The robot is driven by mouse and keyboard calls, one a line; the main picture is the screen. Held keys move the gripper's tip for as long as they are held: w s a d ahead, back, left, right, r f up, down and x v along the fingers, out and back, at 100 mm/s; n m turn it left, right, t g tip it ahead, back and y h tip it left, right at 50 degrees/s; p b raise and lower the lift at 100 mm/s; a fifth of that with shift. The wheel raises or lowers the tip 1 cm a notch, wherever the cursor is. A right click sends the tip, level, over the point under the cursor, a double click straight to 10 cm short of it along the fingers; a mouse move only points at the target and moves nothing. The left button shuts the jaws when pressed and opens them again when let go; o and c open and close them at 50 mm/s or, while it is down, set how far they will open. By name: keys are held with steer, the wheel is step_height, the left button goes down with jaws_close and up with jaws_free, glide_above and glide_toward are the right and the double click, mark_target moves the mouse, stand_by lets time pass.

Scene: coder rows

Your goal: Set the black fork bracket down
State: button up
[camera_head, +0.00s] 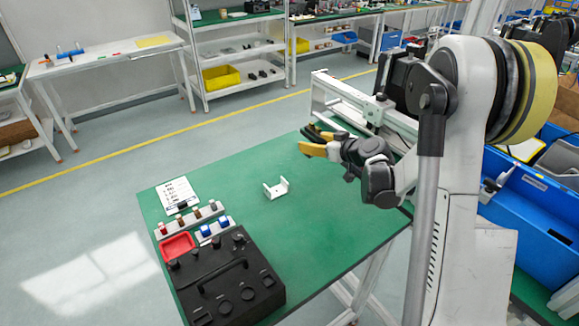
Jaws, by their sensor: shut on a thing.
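My gripper (311,141) is over the far right part of the green-topped table (240,215), with its yellow fingers pointing left. It is shut on a small dark piece, the black fork bracket (318,132), which shows at the fingertips. The bracket is held above the table; the gripper's fingers and the small size hide its exact shape and tilt. A white U-shaped bracket (276,188) stands on the table, below and left of my gripper, apart from it.
A black panel box with knobs and a handle (228,280) fills the table's near left. Beside it are a red tray (177,246), small racks of coloured parts (190,219) and a printed sheet (177,194). A pale metal rail (360,99) stands behind my gripper. The table's middle is mostly clear.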

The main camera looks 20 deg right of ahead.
steer(key=b, duration=0.4)
glide_above(280, 175)
step_height(280, 175, down, 7)
steer(key=shift+w+d+r, duration=0.1)
steer(key=shift+f+b, duration=1.15)
steer(key=shift+f, duration=0.9)
steer(key=shift+f, duration=0.2)
steer(key=o, duration=1.2)
steer(key=shift+o, duration=0.2)
steer(key=shift+r, duration=0.1)
steer(key=shift+r, duration=0.1)
